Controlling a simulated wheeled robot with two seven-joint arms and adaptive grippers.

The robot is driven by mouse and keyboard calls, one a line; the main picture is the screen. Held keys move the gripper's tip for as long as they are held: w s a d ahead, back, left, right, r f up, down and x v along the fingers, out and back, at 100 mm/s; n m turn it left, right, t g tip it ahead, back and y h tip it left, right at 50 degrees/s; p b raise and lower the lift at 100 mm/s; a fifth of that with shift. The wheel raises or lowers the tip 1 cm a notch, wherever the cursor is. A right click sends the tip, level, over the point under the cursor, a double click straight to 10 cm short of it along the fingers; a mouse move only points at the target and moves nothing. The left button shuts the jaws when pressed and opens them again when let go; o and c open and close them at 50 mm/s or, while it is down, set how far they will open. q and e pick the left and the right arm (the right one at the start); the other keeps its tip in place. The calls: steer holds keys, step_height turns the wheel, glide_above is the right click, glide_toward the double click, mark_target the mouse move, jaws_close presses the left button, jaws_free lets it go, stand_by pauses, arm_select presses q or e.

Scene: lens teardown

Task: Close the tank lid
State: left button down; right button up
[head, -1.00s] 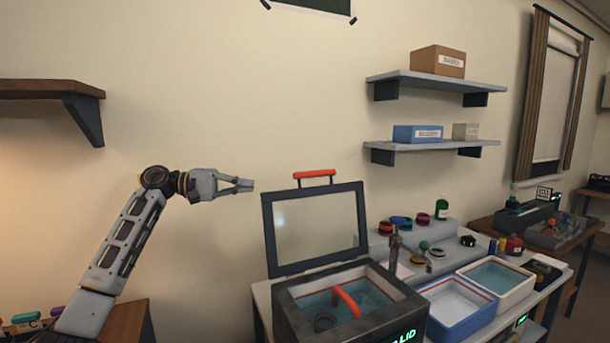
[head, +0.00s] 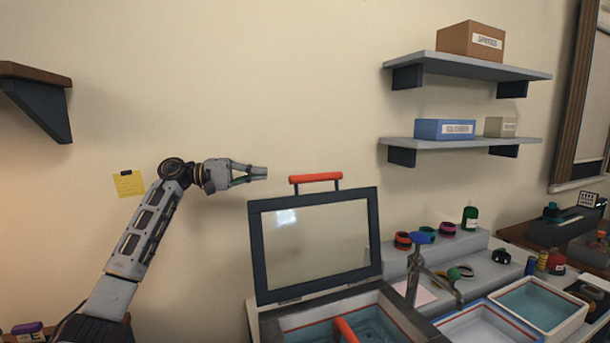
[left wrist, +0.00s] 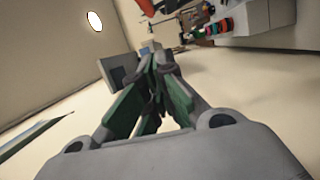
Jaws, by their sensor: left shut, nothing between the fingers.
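The tank lid (head: 316,240) is a dark frame with a clear pane. It stands upright, open, at the back edge of the tank (head: 395,312). Its red handle (head: 315,178) is at the top edge. The tank holds bluish liquid and a red-orange bar (head: 345,330); its front is cut off by the picture's lower edge. My left gripper (head: 262,173) is shut and empty, left of the red handle at about its height in the picture, apart from it. Its fingers (left wrist: 152,75) also show in the left wrist view. My right gripper is not in view.
Wall shelves (head: 460,66) hang at upper right, a brown shelf (head: 35,75) at left.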

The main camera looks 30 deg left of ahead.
mark_target(299, 176)
arm_select(q)
steer(key=shift+s+r, duration=0.15)
steer(key=shift+w+d+p, duration=0.35)
steer(key=shift+w+d, duration=0.2)
steer(key=shift+d, duration=1.35)
steer(key=shift+w+d+p, duration=0.35)
steer(key=shift+w+d, duration=0.15)
steer(key=shift+d, duration=1.35)
steer(key=shift+w+d+p, duration=0.35)
steer(key=shift+w+d, duration=0.2)
steer(key=shift+d, duration=1.35)
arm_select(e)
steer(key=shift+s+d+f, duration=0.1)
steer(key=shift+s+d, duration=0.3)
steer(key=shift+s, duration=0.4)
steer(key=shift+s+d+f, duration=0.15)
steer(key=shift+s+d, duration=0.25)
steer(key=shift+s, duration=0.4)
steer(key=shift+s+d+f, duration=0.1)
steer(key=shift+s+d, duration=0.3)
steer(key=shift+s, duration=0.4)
